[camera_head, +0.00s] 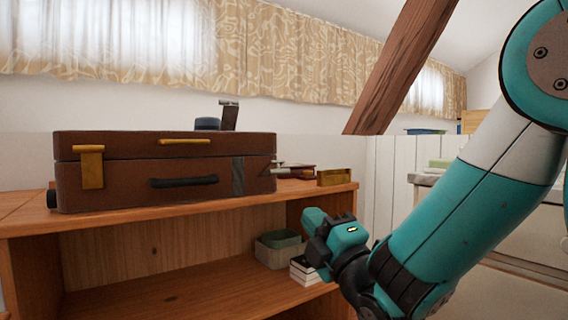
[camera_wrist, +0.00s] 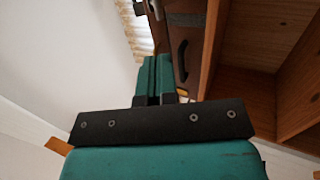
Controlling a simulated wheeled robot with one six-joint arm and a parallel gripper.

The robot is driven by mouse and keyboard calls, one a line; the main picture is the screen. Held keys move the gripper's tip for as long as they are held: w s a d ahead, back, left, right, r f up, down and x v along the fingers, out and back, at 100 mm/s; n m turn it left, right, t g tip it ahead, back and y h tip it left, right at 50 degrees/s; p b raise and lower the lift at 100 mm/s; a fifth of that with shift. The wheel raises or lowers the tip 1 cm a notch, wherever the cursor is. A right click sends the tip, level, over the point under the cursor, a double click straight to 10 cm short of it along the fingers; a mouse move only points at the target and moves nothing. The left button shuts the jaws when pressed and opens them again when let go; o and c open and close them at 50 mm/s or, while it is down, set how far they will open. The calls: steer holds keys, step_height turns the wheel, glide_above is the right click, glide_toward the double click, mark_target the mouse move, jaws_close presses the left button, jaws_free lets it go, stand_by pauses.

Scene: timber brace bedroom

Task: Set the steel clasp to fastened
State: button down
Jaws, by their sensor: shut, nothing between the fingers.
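A brown suitcase (camera_head: 125,183) lies closed on the wooden shelf top, with a black handle (camera_head: 184,181) on its front. A grey metal plate (camera_head: 229,115), which looks like the steel clasp, stands up above the lid at the right, tilted slightly. Below it, a dark grey strip (camera_head: 238,176) runs down the front. My gripper (camera_head: 316,222) is shut and empty, in front of the shelf, low and right of the suitcase and apart from it. In the wrist view, the fingers (camera_wrist: 155,62) are together, and the suitcase (camera_wrist: 184,28) shows beyond them.
A brass latch (camera_head: 91,167) hangs over the suitcase seam at the left. A brass box (camera_head: 334,177) and small books (camera_head: 298,171) sit right of the suitcase. A bin (camera_head: 280,250) and white boxes (camera_head: 303,271) stand on the lower shelf. A timber brace (camera_head: 400,68) slants behind.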

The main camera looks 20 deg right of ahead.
mark_target(279, 173)
steer(key=p+x, duration=0.7)
steer(key=x, duration=0.5)
steer(key=shift+d+r, duration=0.15)
steer(key=shift+r, duration=0.1)
